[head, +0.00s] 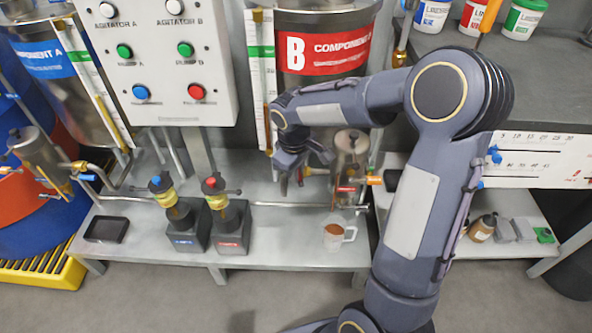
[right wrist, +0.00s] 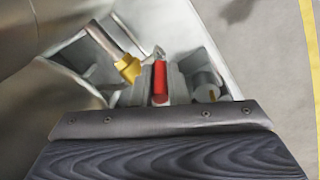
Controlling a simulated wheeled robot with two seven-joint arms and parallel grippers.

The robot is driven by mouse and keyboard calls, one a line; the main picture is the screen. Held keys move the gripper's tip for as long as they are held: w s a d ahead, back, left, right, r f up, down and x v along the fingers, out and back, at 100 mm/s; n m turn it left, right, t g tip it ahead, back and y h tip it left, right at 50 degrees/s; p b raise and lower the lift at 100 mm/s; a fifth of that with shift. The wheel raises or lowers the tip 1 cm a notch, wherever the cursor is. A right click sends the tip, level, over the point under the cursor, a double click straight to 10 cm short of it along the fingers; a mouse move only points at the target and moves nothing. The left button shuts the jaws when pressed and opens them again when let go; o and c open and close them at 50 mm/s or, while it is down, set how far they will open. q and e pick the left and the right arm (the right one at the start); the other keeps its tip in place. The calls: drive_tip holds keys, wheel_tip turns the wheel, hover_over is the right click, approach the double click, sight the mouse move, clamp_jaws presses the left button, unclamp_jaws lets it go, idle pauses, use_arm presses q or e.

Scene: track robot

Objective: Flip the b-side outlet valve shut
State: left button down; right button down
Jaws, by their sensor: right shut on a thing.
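The b-side outlet valve shows in the right wrist view as a brass body (right wrist: 128,68) on a pipe, with a red lever handle (right wrist: 160,84) beside it. My right gripper (head: 287,180) is below the Component B tank (head: 325,50) in the head view. In the right wrist view, its fingers (right wrist: 160,80) are shut on the red handle, one on each side. In the head view the gripper and forearm hide most of the valve, so I cannot tell the lever's angle there. My left gripper is not in view.
Two pumps, blue-topped (head: 182,220) and red-topped (head: 228,220), stand on the metal bench (head: 290,255) to the left. The control panel (head: 160,60) hangs at upper left.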

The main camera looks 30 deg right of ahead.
drive_tip(key=shift+s+d+r+t+y+p, duration=0.15)
drive_tip(key=shift+s+d+t+y, duration=0.1)
drive_tip(key=shift+t+y, duration=0.25)
drive_tip(key=shift+s+d+f+t+y+p, duration=0.15)
drive_tip(key=shift+d+t+y, duration=0.15)
drive_tip(key=shift+y, duration=0.4)
drive_tip(key=shift+r, duration=0.1)
drive_tip(key=c, duration=1.4)
unclamp_jaws()
drive_tip(key=shift+c, duration=0.2)
drive_tip(key=shift+r, duration=0.1)
drive_tip(key=p+v, duration=0.2)
drive_tip(key=v, duration=0.5)
drive_tip(key=shift+r, duration=0.3)
